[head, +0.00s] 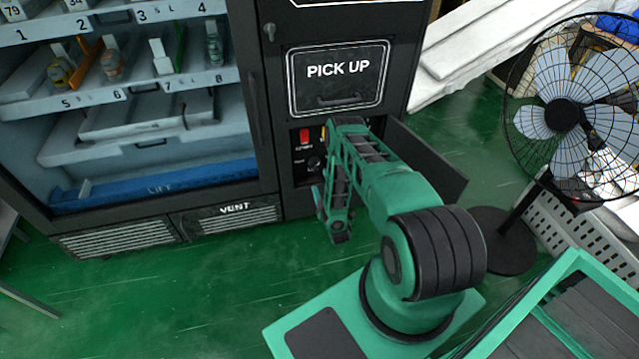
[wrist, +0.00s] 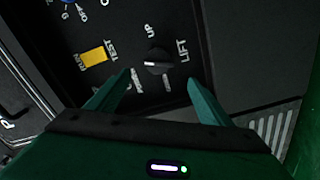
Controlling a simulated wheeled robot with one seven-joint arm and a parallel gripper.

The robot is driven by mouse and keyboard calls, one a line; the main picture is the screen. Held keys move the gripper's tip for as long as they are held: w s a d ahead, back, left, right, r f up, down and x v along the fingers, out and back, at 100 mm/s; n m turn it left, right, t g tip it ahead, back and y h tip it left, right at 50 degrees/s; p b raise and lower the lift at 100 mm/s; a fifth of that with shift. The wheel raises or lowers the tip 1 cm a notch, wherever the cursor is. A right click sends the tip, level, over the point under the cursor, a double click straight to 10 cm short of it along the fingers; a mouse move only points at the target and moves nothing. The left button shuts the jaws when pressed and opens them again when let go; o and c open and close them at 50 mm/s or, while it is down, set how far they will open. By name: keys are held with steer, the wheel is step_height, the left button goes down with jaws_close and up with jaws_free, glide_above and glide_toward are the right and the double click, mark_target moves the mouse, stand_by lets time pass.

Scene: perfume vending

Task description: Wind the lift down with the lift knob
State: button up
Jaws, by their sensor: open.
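The lift knob (wrist: 157,62) is a small black rotary knob on the black control panel in the wrist view. Its grip bar lies roughly across the picture, with "UP" printed above it and "LIFT" to its right. The lower lettering is partly hidden by my left finger. My gripper (wrist: 159,80) is open and empty, with its green fingers pointing at the panel, one on each side below the knob. I see no contact with the knob. In the head view, the blue lift (head: 165,185) lies low behind the machine's window, below the shelves.
A yellow RUN/TEST switch (wrist: 95,56) and a blue knob (wrist: 68,3) sit left of the lift knob. The panel door (head: 428,160) stands open beside my arm. The pick-up hatch (head: 338,78) is above.

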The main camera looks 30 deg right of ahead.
mark_target(317, 167)
steer(key=shift+n, duration=0.5)
steer(key=x, duration=0.7)
steer(key=d+x, duration=0.1)
steer(key=x, duration=0.2)
steer(key=shift+d+f, duration=0.1)
steer(key=shift+f, duration=0.05)
steer(key=c, duration=1)
